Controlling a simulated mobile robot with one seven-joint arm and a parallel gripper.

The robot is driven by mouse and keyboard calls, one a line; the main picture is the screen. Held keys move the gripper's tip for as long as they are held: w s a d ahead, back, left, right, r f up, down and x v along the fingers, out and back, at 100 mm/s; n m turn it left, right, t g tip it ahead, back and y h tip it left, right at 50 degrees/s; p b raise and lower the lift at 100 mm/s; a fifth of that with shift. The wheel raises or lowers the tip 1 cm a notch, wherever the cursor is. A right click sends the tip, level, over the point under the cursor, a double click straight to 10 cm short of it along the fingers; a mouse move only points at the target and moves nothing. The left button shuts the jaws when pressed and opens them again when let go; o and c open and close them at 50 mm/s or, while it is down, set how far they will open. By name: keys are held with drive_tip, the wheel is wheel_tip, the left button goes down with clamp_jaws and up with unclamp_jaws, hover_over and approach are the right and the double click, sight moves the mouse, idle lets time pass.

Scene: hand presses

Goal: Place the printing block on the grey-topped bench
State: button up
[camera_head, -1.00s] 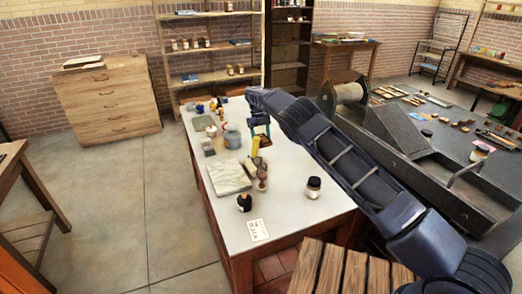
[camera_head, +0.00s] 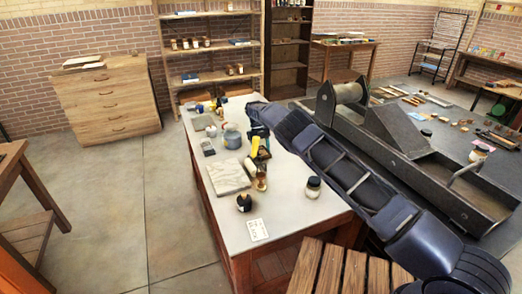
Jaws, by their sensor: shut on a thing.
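The grey-topped bench (camera_head: 290,222) stands in the middle, with a pale flat top and brown wooden sides. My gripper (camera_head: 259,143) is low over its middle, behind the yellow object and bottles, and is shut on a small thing. That thing, which I take for the printing block, is mostly hidden by the fingers and the yellow object. I cannot tell whether it touches the bench top.
Close by stand a yellow object (camera_head: 255,147), a brown-handled tool (camera_head: 261,180), a marbled slab (camera_head: 229,178), a dark jar (camera_head: 244,202) and a lidded jar (camera_head: 313,188). A white card (camera_head: 257,229) lies in front. The large press (camera_head: 410,150) is at right.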

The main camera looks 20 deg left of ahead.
drive_tip(key=shift+f, duration=0.1)
drive_tip(key=o, duration=1)
drive_tip(key=shift+o, duration=0.2)
drive_tip(key=shift+v, duration=3.9)
